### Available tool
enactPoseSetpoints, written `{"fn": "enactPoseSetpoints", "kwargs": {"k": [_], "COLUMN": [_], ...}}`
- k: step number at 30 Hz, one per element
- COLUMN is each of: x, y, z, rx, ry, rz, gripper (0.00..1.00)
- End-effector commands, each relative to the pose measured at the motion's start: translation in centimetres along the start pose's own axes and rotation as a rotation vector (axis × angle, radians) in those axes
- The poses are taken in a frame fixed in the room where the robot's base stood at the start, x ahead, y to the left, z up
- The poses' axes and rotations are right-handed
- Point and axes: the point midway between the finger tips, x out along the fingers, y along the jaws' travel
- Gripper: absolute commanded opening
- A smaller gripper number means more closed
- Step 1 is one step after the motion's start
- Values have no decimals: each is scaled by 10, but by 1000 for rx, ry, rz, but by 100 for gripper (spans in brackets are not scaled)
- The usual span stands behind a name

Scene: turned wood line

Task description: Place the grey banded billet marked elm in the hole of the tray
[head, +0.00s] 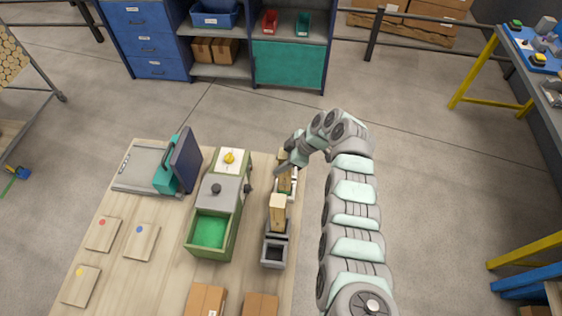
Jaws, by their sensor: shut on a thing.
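My gripper (284,166) is near the right edge of the table, shut on a pale wooden billet (285,183), which looks upright beneath it. Its band colour and marking are too small to read from here. A grey tray (264,254) with a dark square opening lies nearer the camera on the same edge. A second pale wooden block (277,210) stands upright at the tray's far end, apart from my gripper. The lower part of the held billet is over or in a small white-and-green holder (292,192); I cannot tell which.
A green machine (238,220) with a grey cover and open green bin stands left of the tray. Further left are a dark screen (186,160) and wooden plaques with coloured dots (141,240). Cardboard boxes (206,300) sit at the front.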

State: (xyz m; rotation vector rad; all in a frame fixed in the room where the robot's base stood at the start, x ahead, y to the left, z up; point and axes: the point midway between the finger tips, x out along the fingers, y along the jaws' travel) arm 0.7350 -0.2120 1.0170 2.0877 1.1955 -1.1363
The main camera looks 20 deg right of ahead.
Motion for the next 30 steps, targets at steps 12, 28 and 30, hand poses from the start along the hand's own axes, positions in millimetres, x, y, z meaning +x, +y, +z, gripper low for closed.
{"fn": "enactPoseSetpoints", "kwargs": {"k": [12,28,30], "x": [3,1,-2], "y": [0,0,0], "z": [2,1,-1], "rx": [-1,0,1], "ry": [1,1,1], "rz": [0,-1,-1], "gripper": [41,62,62]}}
